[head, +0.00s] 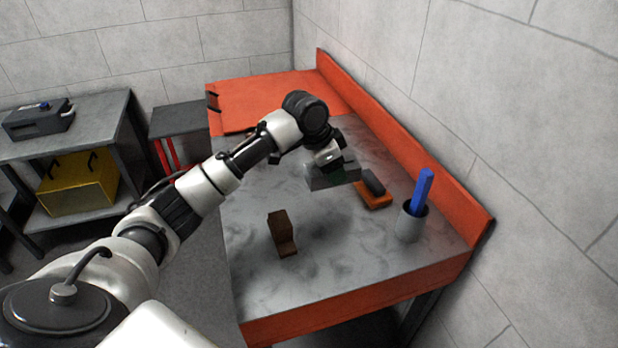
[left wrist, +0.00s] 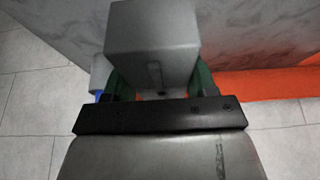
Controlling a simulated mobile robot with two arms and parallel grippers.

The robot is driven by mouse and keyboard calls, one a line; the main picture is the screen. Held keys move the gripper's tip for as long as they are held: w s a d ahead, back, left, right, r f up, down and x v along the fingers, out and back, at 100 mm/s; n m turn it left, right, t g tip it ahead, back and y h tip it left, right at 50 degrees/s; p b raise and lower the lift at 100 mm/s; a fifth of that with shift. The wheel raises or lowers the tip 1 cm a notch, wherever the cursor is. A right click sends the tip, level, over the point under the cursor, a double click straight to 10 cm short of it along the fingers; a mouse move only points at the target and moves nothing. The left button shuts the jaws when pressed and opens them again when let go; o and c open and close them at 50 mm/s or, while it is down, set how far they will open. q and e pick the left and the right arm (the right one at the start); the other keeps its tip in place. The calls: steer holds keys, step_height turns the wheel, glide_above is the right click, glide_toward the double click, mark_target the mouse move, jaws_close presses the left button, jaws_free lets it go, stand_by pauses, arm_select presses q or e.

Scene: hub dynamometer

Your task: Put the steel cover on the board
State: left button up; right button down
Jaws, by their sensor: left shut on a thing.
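My left gripper (head: 333,174) is over the far middle of the grey bench top, with dark greenish fingers. In the left wrist view its green fingers (left wrist: 158,82) are shut on a plain grey box-shaped piece, which looks like the steel cover (left wrist: 152,38). In the head view this piece is hard to tell from the gripper. An orange board (head: 378,202) with a dark block (head: 374,183) on it lies on the bench just right of the gripper. The gap between held piece and bench is hard to judge. My right gripper is not in view.
A grey cup (head: 411,222) with a blue stick (head: 423,188) stands right of the board. A brown stepped block (head: 281,233) stands nearer the front left. The bench (head: 330,275) has an orange rim and raised back edge (head: 400,140); its front middle is clear.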

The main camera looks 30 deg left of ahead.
arm_select(q)
glide_above(304, 194)
step_height(304, 194, down, 5)
steer(key=shift+w+r+p, duration=0.15)
steer(key=shift+p, duration=0.2)
steer(key=shift+f, duration=1.95)
steer(key=shift+f, duration=0.1)
steer(key=o, duration=1.2)
steer(key=shift+c, duration=0.2)
steer(key=v, duration=1.2)
